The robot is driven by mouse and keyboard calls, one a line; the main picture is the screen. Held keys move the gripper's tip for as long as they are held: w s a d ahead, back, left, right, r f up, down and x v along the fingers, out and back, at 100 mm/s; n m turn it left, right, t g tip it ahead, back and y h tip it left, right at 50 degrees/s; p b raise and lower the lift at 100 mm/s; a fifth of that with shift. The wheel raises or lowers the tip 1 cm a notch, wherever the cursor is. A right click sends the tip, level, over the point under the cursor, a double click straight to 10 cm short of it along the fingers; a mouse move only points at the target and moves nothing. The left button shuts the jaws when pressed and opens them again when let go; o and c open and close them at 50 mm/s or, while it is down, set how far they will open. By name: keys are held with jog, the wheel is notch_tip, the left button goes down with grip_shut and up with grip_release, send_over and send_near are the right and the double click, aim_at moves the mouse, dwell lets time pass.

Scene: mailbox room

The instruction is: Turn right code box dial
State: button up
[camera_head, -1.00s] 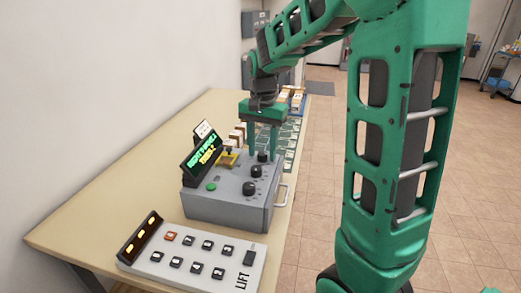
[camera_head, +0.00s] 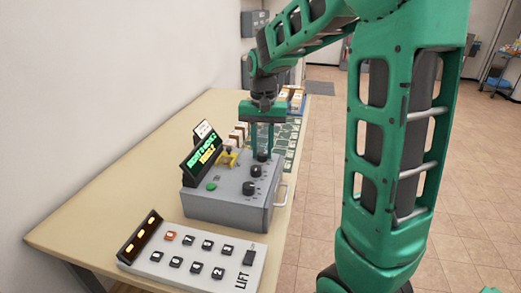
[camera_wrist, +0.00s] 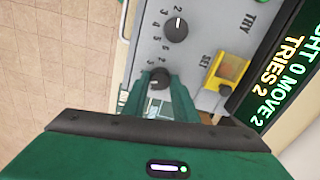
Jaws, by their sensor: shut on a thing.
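The grey code box (camera_head: 225,208) sits on the long table, its dials along the right side of its top in the head view. My gripper (camera_head: 262,152) points down at the farthest dial (camera_head: 262,157). In the wrist view, its fingers (camera_wrist: 158,88) are shut on that dial (camera_wrist: 158,77), whose black top shows between the tips with a light mark. A neighbouring dial (camera_wrist: 176,30) is free, with its white mark pointing up in the picture.
A yellow part marked SET (camera_wrist: 226,72) and a green button (camera_head: 211,186) are on the box top. A lift keypad (camera_head: 190,255) lies in front. Small boxes (camera_head: 240,130) stand behind. A wall bounds the left; floor is open on the right.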

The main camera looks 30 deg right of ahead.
aim_at(262, 153)
jog(key=n, duration=0.6)
jog(key=shift+w+n, duration=0.15)
jog(key=shift+n, duration=0.15)
jog(key=n, duration=0.5)
jog(key=shift+r+n, duration=0.1)
jog(key=shift+n, duration=0.2)
jog(key=o, duration=1)
jog(key=shift+o, duration=0.2)
notch_tip(262, 153, up, 11)
jog(key=shift+f, duration=0.2)
